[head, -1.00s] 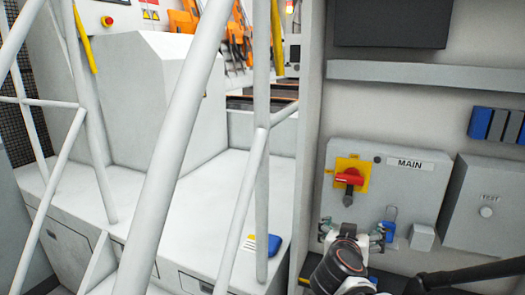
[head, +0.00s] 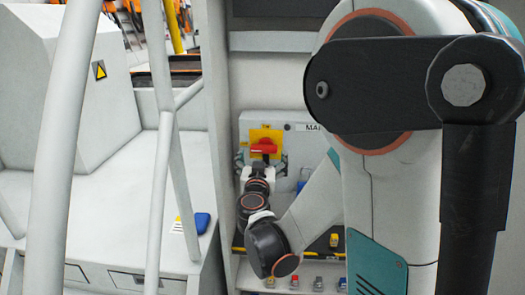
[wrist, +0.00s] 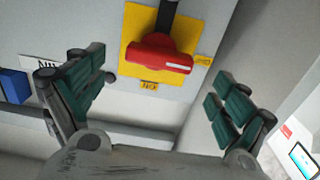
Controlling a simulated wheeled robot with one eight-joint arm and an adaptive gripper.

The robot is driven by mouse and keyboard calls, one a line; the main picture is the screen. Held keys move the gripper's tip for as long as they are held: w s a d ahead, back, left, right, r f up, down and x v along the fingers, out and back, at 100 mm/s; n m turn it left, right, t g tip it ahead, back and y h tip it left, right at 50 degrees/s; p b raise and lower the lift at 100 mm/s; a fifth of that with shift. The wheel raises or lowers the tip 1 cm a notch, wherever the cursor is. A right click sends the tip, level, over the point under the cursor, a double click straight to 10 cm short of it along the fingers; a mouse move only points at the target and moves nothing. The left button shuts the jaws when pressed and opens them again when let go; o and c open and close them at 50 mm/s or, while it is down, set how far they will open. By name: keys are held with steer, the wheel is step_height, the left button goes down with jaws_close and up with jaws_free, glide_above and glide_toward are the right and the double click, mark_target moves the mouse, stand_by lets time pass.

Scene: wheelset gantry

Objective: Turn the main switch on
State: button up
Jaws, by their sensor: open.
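The main switch is a red rotary handle (wrist: 160,54) on a yellow plate (wrist: 132,28), on the front of a grey box. In the wrist view, which is upside down, the handle lies roughly level, its white mark towards a small yellow label at right. An "ON" label (wrist: 149,85) sits at the plate's edge. The handle also shows in the head view (head: 263,146), just above my gripper (head: 263,163). My gripper (wrist: 160,85) is open and empty, with one finger on each side of the handle's line. No contact shows.
The box's "MAIN" label (head: 314,127) is partly hidden by my arm. Several small coloured padlocks (head: 318,283) sit below. White railings (head: 165,150) stand at left. A blue item (head: 202,222) lies on the white surface behind them.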

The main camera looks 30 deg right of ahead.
mark_target(264, 151)
steer(key=x, duration=0.6)
steer(key=shift+w+d+b, duration=0.1)
steer(key=shift+b, duration=0.2)
steer(key=c, duration=1.5)
